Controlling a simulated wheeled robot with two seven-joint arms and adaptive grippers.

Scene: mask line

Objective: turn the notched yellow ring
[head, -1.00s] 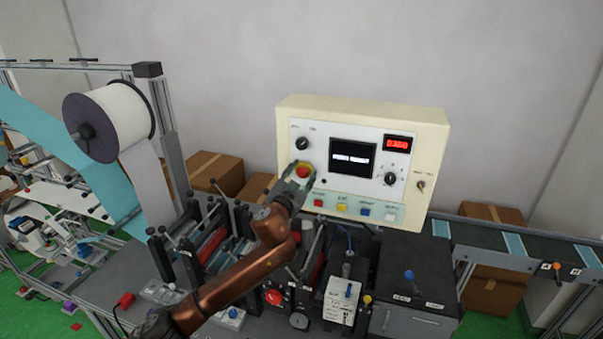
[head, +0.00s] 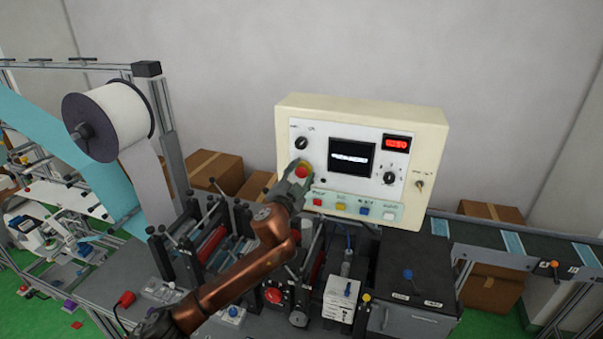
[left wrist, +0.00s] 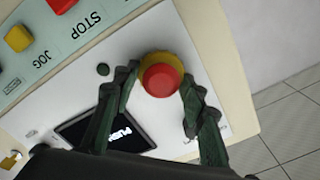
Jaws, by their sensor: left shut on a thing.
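The yellow ring (head: 305,162) surrounds a red push button (head: 302,172) on the left part of the cream control box's front panel. In the left wrist view the yellow ring (left wrist: 160,56) shows as a band around the red button (left wrist: 161,80); I cannot make out its notch. My left gripper (head: 298,176) is at the panel, partly covering the ring in the head view. In the left wrist view my left gripper (left wrist: 160,84) has one dark green finger on each side of the ring and is shut on it. My right gripper is not in view.
The control box (head: 432,150) also carries a black screen (head: 352,156), a red readout (head: 397,143), black knobs, a key switch (head: 419,184) and a row of coloured buttons. Rollers and levers of the machine stand below my left arm. A white roll (head: 118,122) is at left.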

